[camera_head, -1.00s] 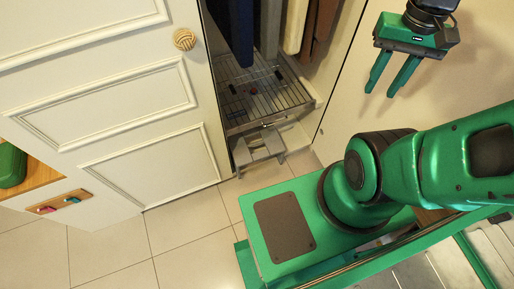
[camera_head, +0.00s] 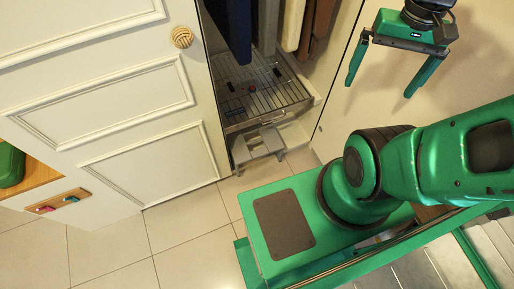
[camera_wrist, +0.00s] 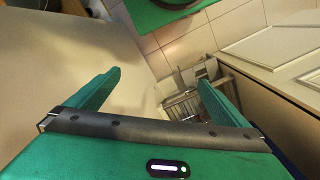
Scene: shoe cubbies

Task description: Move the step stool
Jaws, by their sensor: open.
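The grey step stool (camera_head: 258,146) stands on the tiled floor at the foot of the open wardrobe, just in front of its wire rack. My gripper (camera_head: 380,92) is open and empty, high at the upper right in the head view, well apart from the stool. In the wrist view my gripper's fingers (camera_wrist: 165,95) are spread wide. A grey shape that looks like the stool (camera_wrist: 184,78) lies beyond and between them, partly hidden by the rack.
A white panelled door (camera_head: 130,110) with a round knob (camera_head: 182,37) stands left of the opening. A wire rack (camera_head: 262,92) sits inside under hanging clothes (camera_head: 237,25). A plain wall (camera_head: 345,125) is on the right.

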